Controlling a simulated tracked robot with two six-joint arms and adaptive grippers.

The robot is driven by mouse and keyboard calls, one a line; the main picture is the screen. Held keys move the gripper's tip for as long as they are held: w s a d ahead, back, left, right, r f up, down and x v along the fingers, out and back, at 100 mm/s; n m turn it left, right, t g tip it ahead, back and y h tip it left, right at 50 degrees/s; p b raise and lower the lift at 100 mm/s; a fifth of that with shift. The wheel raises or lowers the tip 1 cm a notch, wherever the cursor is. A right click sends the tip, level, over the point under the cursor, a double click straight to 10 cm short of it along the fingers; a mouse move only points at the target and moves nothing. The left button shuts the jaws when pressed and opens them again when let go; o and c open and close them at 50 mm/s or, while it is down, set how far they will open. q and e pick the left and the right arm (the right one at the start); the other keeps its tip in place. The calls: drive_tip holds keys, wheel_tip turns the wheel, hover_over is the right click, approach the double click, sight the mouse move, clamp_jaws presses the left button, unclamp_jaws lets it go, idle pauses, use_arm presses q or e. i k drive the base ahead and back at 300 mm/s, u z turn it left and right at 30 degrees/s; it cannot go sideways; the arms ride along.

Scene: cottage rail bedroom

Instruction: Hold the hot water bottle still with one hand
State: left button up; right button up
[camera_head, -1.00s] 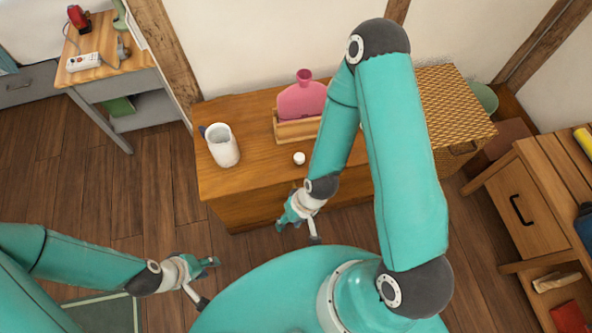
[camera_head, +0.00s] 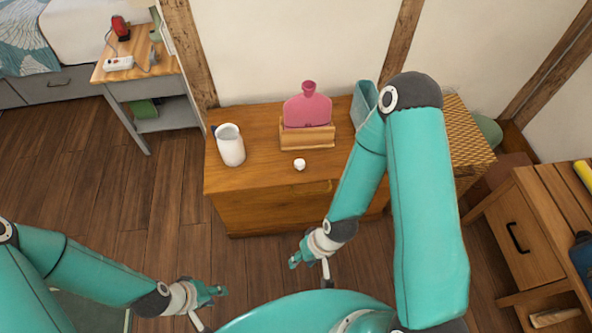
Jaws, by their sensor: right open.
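The pink hot water bottle (camera_head: 307,108) stands upright in a wooden holder (camera_head: 307,138) on the wooden cabinet (camera_head: 262,185), its neck pointing up. A small white cap-like object (camera_head: 299,164) lies on the cabinet top in front of the holder. My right gripper (camera_head: 310,270) is open and empty, in front of the cabinet and well short of the bottle. My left gripper (camera_head: 212,308) is at the lower left over the floor, its fingers apart with nothing between them, far from the bottle.
A white jug (camera_head: 230,145) stands left of the holder. A teal container (camera_head: 364,102) stands right of it, partly behind my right arm. A woven basket (camera_head: 466,135) is further right. A side table (camera_head: 137,72) stands at the left, a wooden desk (camera_head: 545,215) at the right.

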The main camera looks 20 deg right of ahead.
sight(310, 109)
drive_tip(key=z, duration=0.1)
drive_tip(key=i, duration=0.95)
drive_tip(key=u, duration=0.05)
